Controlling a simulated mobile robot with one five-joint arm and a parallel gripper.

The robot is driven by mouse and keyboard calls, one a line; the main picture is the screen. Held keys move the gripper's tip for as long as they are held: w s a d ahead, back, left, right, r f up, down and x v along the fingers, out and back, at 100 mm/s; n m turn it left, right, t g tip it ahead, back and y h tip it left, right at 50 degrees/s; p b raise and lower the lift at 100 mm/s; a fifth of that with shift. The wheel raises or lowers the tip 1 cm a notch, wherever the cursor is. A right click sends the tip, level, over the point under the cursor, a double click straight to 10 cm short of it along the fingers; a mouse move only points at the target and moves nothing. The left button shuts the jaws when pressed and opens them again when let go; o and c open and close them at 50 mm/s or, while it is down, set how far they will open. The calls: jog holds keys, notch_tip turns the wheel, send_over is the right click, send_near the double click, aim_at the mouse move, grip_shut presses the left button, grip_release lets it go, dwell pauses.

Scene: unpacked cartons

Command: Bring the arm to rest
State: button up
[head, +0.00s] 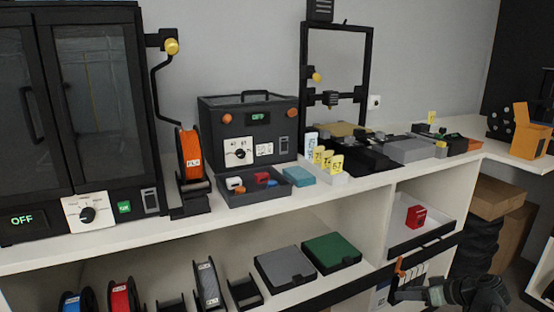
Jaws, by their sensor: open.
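My gripper (398,277) is at the lower right of the head view, at the end of my dark arm (460,292). It is open, and I see nothing held between its jaws. My arm reaches in from the lower right. The exact gap between gripper and shelf front cannot be told.
The shelf top holds a black cabinet (95,110), an orange spool (190,153), a control box (248,133) and a printer frame (304,80). Below are grey (284,266) and green (331,252) boxes and several spools. Cartons (497,197) stand at the right.

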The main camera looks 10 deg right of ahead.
jog(key=w+a+r+m+g+h+p, duration=0.1)
jog(key=a+r+g+p, duration=0.3)
jog(key=a+r+p, duration=1)
jog(key=w+a+r+m+g+h+p, duration=0.1)
jog(key=a+r+g+h+p, duration=0.3)
jog(key=a+r+p, duration=1)
jog(key=a+g+p, duration=0.1)
jog(key=a+p, duration=0.6)
jog(key=a, duration=0.1)
jog(key=shift+w+r+p, duration=0.2)
jog(key=shift+r+p, duration=0.1)
jog(key=shift+r, duration=0.05)
jog(key=shift+c, duration=1.1)
